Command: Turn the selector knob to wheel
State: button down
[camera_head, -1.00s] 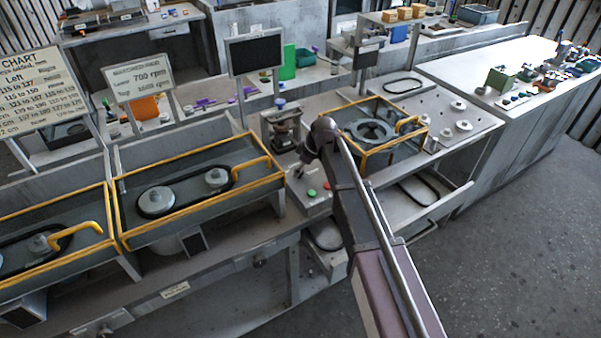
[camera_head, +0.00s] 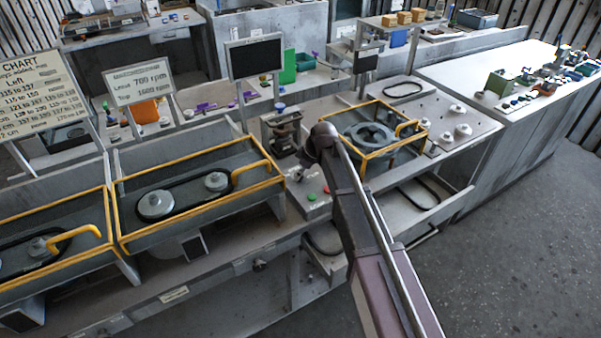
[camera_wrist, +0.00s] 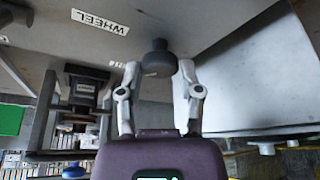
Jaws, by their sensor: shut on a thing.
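The selector knob (camera_wrist: 158,58) is a dark round knob on a grey panel, in the upper middle of the wrist view. My gripper (camera_wrist: 158,72) has one pale finger on each side of it and is shut on it. A white label reading WHEEL (camera_wrist: 100,21) is on the panel to the upper left of the knob. A second small label (camera_wrist: 119,65) is partly hidden by the left finger. I cannot read the knob's pointer. In the head view my gripper is mostly hidden at the arm's end, above the control panel (camera_head: 318,206).
A green button (camera_head: 311,197) and a red button (camera_head: 326,189) sit close by on the panel. A yellow-framed housing (camera_head: 375,135) is to the right, and a yellow-railed belt tray (camera_head: 195,190) to the left. A dark screen (camera_head: 255,56) stands behind. Open floor (camera_head: 510,245) is at right.

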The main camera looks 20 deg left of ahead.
jog(key=shift+s+m, duration=0.1)
jog(key=shift+m, duration=0.2)
jog(key=m+t, duration=0.1)
jog(key=m, duration=0.3)
jog(key=shift+s+a+t+h, duration=0.1)
jog(key=shift+s+t+h, duration=0.05)
jog(key=shift+t+h, duration=0.2)
jog(key=m+t+h, duration=0.1)
jog(key=m, duration=0.4)
jog(key=shift+a, duration=0.1)
jog(key=shift+h, duration=0.25)
jog(key=shift+c, duration=1.3)
grip_release()
